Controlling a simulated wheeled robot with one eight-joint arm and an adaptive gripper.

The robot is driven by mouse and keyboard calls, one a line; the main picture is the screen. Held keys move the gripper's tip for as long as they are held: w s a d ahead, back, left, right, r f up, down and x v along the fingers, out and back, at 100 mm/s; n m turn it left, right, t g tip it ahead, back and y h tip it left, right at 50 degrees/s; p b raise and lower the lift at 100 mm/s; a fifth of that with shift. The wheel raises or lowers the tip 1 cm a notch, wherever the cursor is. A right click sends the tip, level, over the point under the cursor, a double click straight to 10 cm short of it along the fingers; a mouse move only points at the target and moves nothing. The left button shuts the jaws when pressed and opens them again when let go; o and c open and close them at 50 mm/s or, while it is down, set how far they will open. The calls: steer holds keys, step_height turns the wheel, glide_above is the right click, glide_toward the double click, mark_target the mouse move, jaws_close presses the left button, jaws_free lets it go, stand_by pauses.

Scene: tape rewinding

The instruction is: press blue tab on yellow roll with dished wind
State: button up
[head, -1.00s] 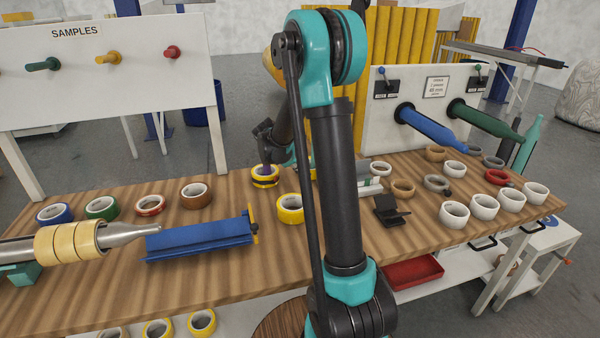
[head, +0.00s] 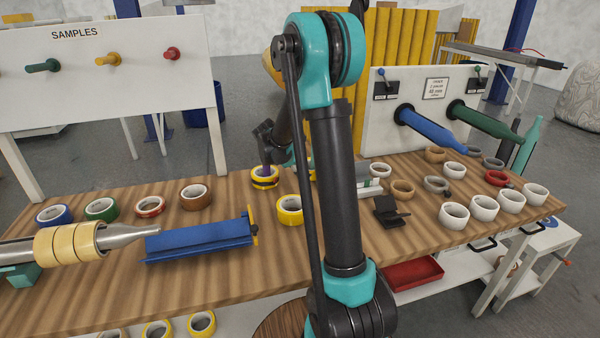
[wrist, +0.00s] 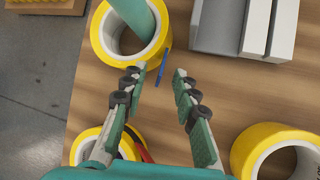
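In the wrist view a yellow roll (wrist: 101,40) stands at the top left with a teal cylinder in its opening. A small blue tab (wrist: 163,67) sticks out from its lower right edge. My gripper (wrist: 155,75) is open, with its fingertips on either side of the tab and a gap to each. Another yellow roll (wrist: 84,143) lies at the lower left, partly behind my finger, and a third (wrist: 243,152) lies at the right. I cannot tell which wind is dished. In the head view my arm hides most of the gripper; yellow rolls show there (head: 290,212).
A grey-white block (wrist: 240,30) stands at the upper right of the wrist view. The wooden table (head: 215,290) also holds a blue trough (head: 200,240), several coloured rolls at the left and several white rolls at the right. Bare wood lies between the yellow rolls.

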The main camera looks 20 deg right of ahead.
steer(key=v, duration=1.2)
stand_by(0.5)
